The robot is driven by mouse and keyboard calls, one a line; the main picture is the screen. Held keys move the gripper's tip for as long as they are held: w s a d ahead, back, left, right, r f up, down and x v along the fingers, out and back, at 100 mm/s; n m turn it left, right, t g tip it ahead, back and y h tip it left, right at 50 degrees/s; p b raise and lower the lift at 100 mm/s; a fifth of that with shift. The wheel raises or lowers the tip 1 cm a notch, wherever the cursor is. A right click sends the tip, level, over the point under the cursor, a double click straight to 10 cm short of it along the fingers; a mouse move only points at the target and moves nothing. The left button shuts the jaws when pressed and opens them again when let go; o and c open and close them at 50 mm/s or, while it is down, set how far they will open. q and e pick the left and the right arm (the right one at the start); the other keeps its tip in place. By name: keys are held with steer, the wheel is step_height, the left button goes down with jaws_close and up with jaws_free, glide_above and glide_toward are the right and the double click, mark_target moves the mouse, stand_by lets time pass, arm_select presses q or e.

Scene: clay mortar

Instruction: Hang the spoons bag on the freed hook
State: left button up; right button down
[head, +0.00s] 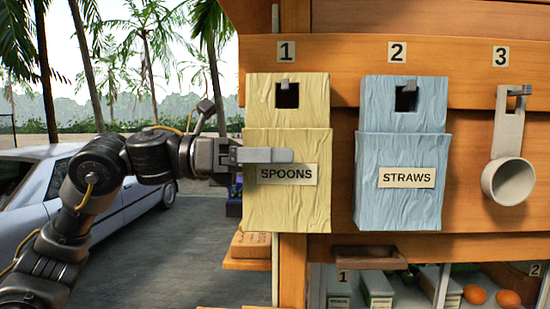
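The yellow spoons bag (287,211) is upright at position 1, its slot around or in front of hook 1 (285,84). The hook's tip shows at the slot's upper edge; I cannot tell if the bag's weight rests on it. My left gripper (265,155) comes in from the left at the bag's side. One finger lies across the front, just above the SPOONS label (287,174). The other finger is hidden, so I cannot tell if the grip is closed. My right gripper is not in view.
A blue straws bag (403,205) hangs on hook 2 close on the right. A grey scoop (508,181) hangs on hook 3. A small wooden ledge (368,253) and a shelf with boxes (376,288) are below. The space left of the post is open.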

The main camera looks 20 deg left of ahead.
arm_select(q)
steer(key=shift+o, duration=0.5)
steer(key=shift+f, duration=0.1)
steer(key=b+v, duration=0.5)
steer(key=v, duration=0.5)
steer(key=shift+a, duration=0.4)
